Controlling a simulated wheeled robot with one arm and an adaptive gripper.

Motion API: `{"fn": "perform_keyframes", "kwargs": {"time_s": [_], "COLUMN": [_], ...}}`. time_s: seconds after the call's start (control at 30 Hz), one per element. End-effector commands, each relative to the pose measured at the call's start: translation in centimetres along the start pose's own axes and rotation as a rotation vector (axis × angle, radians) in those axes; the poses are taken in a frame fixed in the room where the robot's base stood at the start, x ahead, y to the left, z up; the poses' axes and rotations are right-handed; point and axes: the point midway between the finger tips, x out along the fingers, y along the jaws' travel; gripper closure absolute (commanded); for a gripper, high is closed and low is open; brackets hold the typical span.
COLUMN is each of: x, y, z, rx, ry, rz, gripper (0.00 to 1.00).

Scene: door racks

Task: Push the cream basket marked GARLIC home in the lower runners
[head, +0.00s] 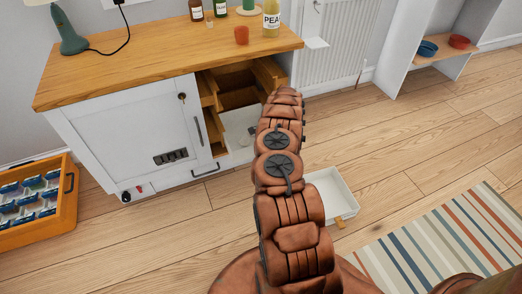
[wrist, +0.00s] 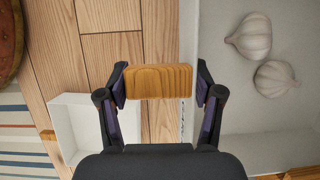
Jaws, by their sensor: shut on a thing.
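The cream basket (wrist: 225,112) holds two garlic bulbs (wrist: 249,38) and fills the right of the wrist view. A wooden tab (wrist: 158,81) stands at its front wall. My gripper (wrist: 160,88) is shut on this tab, one finger at each end. The marking on the front wall is seen edge-on and cannot be read. In the head view the basket (head: 238,122) sits partly out of the open right side of the white cabinet (head: 95,128). My arm hides its front part and my gripper there. The lower runners under it are not clearly visible.
A second white basket (head: 334,192) with a wooden tab lies on the floor, right of my arm. A wooden tray (head: 66,208) of blue packets stands at the left. A striped rug (head: 445,240) lies at the right. Bottles and a cup (head: 242,35) stand on the cabinet top.

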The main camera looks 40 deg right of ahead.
Motion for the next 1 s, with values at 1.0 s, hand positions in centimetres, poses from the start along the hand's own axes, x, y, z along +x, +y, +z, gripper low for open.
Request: {"fn": "perform_keyframes", "kwargs": {"time_s": [1.0], "x": [0.1], "y": [-2.8], "z": [-0.2], "rx": [-0.001], "ry": [0.002], "rz": [-0.003], "gripper": [0.87]}}
